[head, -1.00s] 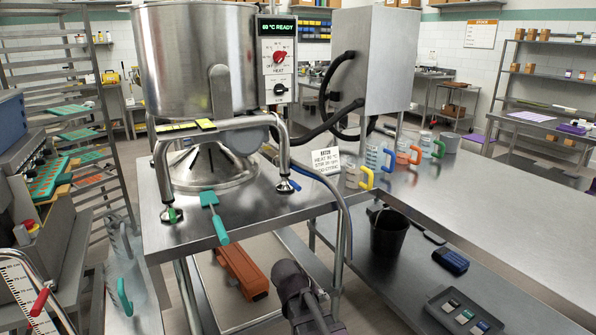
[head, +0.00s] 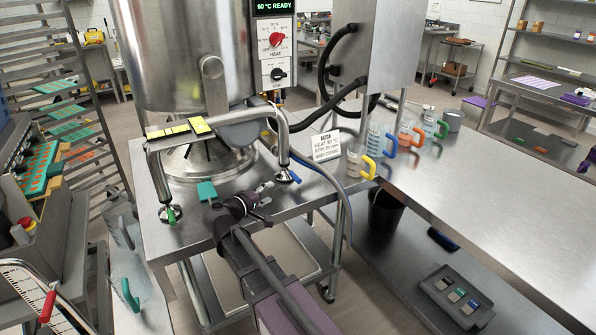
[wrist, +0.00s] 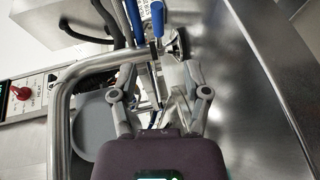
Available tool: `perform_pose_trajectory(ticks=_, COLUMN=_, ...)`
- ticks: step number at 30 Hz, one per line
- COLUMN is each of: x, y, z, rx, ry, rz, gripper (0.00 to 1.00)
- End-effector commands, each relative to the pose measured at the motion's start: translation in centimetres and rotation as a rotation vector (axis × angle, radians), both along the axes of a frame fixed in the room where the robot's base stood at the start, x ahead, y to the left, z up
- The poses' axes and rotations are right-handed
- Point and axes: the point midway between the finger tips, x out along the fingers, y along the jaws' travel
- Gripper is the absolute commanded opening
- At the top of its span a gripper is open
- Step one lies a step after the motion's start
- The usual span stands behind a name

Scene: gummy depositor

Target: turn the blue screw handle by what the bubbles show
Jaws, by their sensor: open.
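The blue screw handle (head: 290,176) is at the right foot of the steel tube frame, on the steel table. Two blue grips show at the top of the wrist view; which is the screw handle I cannot tell for sure. My gripper (head: 266,200) is open just in front and left of the blue handle, apart from it. In the wrist view my gripper (wrist: 160,80) has its fingers spread, with nothing clearly held. Yellow bubble levels (head: 180,130) sit on the frame's top bar; their bubbles are too small to read.
A green handle (head: 171,214) is at the frame's left foot. A teal scraper (head: 207,190) lies by my gripper. The steel kettle (head: 180,50) stands behind. A sign (head: 325,145) and jugs, one with a yellow handle (head: 369,167), stand right. The right counter is clear.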

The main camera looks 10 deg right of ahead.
Motion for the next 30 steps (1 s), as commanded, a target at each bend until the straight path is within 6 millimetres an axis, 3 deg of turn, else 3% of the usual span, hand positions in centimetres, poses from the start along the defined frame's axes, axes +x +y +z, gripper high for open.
perform_pose_trajectory(ticks=17, x=0.4, y=-1.1, z=0.2, rx=-0.007, ry=-0.003, rz=-0.011, gripper=0.61)
perform_pose_trajectory(ticks=30, x=3.2, y=-4.3, z=-0.7, rx=-0.006, ry=-0.004, rz=-0.016, gripper=0.61)
